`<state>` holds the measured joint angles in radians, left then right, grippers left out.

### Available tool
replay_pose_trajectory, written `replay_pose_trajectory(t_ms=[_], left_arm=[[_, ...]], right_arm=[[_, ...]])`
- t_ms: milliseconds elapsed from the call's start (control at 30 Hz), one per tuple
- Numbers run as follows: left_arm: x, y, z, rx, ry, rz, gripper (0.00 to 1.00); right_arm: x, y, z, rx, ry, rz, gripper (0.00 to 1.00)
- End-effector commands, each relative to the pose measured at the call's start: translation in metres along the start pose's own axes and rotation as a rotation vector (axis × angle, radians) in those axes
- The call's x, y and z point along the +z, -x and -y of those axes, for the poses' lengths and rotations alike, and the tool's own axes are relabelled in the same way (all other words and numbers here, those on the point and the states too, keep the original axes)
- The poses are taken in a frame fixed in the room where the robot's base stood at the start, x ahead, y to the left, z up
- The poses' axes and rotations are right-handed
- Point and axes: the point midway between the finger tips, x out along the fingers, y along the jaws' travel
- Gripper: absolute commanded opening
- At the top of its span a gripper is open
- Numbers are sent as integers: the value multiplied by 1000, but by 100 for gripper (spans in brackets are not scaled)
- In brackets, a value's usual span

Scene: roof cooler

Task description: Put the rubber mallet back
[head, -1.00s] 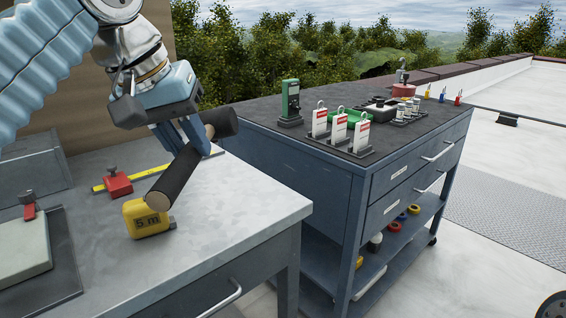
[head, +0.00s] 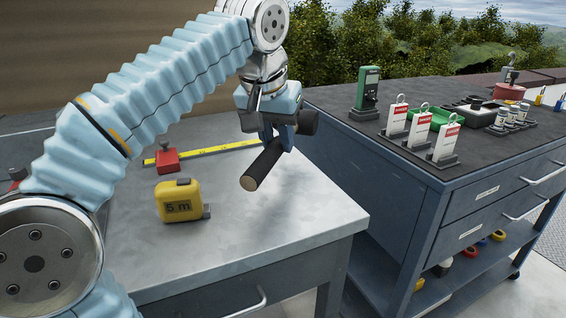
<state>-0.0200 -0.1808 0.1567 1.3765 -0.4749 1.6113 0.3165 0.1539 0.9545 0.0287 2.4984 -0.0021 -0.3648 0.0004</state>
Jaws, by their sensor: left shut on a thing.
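The rubber mallet has a dark handle (head: 263,166) with a pale wooden end and a black head (head: 307,122). My left gripper (head: 278,140) is shut on the mallet and holds it above the right part of the grey bench (head: 300,215). The handle slants down toward the lower left, and the head is at the upper right, partly hidden behind the gripper. My right gripper is not in view.
A yellow tape measure (head: 180,201), a red block (head: 167,161) and a yellow rule (head: 220,150) lie on the bench. The blue tool cart (head: 400,185) to the right carries a green meter (head: 367,88), white danger tags (head: 421,125) and canisters. A gap separates bench and cart.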

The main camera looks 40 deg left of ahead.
Motion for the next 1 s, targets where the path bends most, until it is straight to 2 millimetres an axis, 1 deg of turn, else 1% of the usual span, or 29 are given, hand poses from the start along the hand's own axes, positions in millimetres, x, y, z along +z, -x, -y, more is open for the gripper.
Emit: replay_pose_trajectory(t_ms=[167,267,333,433,500,833,867,1000], left_arm=[[-4,-14,0,1,1,-2,0],[-9,-32,-1,0,0,0,0],[-5,-45,-1,1,-1,-1,0],[0,-56,-1,1,1,-3,0],[1,-60,-1,1,1,-3,0],[2,-62,-1,2,1,-4,0],[2,-63,-1,1,1,-1,30],[2,-62,-1,1,1,-1,51]], right_arm=[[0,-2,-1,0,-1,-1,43],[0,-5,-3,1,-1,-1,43],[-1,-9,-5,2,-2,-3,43],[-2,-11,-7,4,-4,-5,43],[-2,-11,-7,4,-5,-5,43],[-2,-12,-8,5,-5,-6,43],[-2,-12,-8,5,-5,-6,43],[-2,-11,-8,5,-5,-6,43]])
